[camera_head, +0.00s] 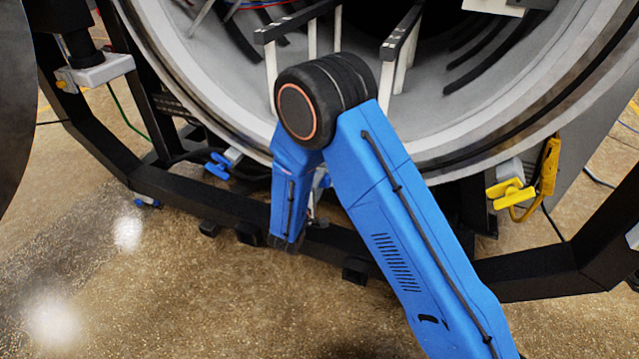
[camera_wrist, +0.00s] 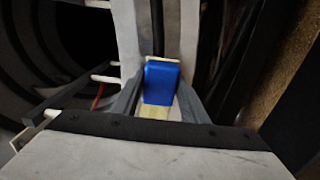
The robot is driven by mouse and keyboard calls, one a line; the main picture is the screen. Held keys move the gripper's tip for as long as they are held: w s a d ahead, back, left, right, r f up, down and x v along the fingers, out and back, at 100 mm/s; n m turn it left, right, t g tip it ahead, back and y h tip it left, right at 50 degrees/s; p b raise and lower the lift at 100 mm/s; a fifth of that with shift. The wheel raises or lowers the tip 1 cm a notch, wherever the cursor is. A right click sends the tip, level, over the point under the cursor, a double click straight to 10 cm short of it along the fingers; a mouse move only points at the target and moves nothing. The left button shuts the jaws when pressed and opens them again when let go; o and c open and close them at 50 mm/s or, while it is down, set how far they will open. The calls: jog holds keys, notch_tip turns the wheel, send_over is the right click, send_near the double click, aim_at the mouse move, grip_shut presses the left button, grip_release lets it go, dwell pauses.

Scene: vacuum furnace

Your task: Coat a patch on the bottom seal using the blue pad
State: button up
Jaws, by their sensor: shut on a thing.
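My gripper (camera_wrist: 162,88) is shut on the blue pad (camera_wrist: 162,76), which sits between its two grey fingers in the wrist view. A pale yellow part of the pad shows below the blue face and as a thin edge above it. Beyond the pad runs the pale furnace rim with a dark seal line (camera_wrist: 157,22) along its middle. The pad is lined up with this dark line; I cannot tell whether they touch. In the head view my blue arm covers part of the rim's bottom, and the gripper and pad are hidden.
The round furnace mouth (camera_head: 440,150) is open, with two dark-topped rails (camera_head: 400,40) inside. A black frame (camera_head: 530,272) runs below it. Yellow-handled hardware (camera_head: 512,192) is at the right and a blue-handled fitting (camera_head: 217,167) at the left. The floor in front is clear.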

jog(key=shift+w+d, duration=0.1)
jog(key=shift+w, duration=0.1)
jog(key=a, duration=0.2)
jog(key=w+a, duration=0.1)
jog(key=shift+w+a, duration=0.15)
jog(key=shift+a, duration=0.25)
jog(key=shift+d, duration=0.1)
jog(key=shift+s+d, duration=0.3)
jog(key=shift+d, duration=0.65)
jog(key=shift+s+d, duration=0.3)
jog(key=shift+d, duration=0.6)
jog(key=shift+s, duration=0.15)
jog(key=shift+v, duration=2.85)
